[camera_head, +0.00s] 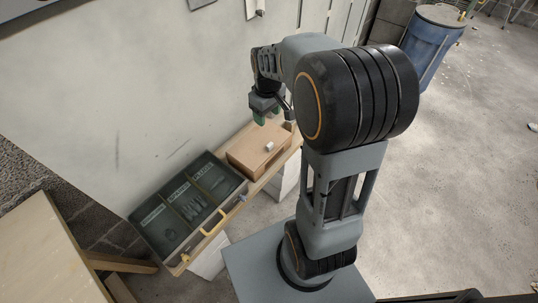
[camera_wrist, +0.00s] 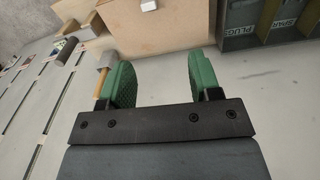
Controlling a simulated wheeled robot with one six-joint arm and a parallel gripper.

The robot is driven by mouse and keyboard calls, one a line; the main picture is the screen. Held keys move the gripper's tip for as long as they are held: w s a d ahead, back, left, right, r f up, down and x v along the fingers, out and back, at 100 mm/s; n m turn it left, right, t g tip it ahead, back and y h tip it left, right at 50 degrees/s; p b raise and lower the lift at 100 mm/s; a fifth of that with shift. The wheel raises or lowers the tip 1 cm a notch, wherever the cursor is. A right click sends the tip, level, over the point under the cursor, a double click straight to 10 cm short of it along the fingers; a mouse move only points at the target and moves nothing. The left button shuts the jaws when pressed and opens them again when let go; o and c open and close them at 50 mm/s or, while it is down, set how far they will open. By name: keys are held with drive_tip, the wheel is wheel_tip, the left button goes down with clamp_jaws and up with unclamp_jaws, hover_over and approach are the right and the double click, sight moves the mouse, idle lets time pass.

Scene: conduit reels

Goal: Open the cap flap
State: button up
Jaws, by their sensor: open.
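I cannot make out with certainty which part is the cap flap. A tan box (camera_head: 262,150) with a small white block (camera_head: 268,147) on its top stands on a narrow wooden bench against the wall. The box (camera_wrist: 165,28) and the white block (camera_wrist: 148,5) also show at the top of the wrist view. My gripper (camera_head: 270,113) hangs above the far end of the bench, near the wall. In the wrist view my gripper (camera_wrist: 157,80) has its two green fingers wide apart, with nothing between them.
A dark organiser case (camera_head: 188,207) with labelled compartments lies beside the box, and it shows at the wrist view's top right (camera_wrist: 268,18). A tan rod with a grey end (camera_wrist: 106,60) appears beside the left finger. A blue barrel (camera_head: 430,45) stands farther back on open floor.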

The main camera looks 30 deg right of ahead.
drive_tip(key=n+b, duration=0.1)
drive_tip(key=b, duration=0.1)
approach(270, 144)
drive_tip(key=shift+g, duration=0.3)
drive_tip(key=f+b, duration=0.1)
drive_tip(key=f, duration=0.5)
drive_tip(key=f+b, duration=0.1)
drive_tip(key=f, duration=0.3)
drive_tip(key=shift+w+f+b, duration=0.1)
drive_tip(key=shift+w+b, duration=0.15)
drive_tip(key=shift+b, duration=0.05)
drive_tip(key=shift+c, duration=0.2)
clamp_jaws()
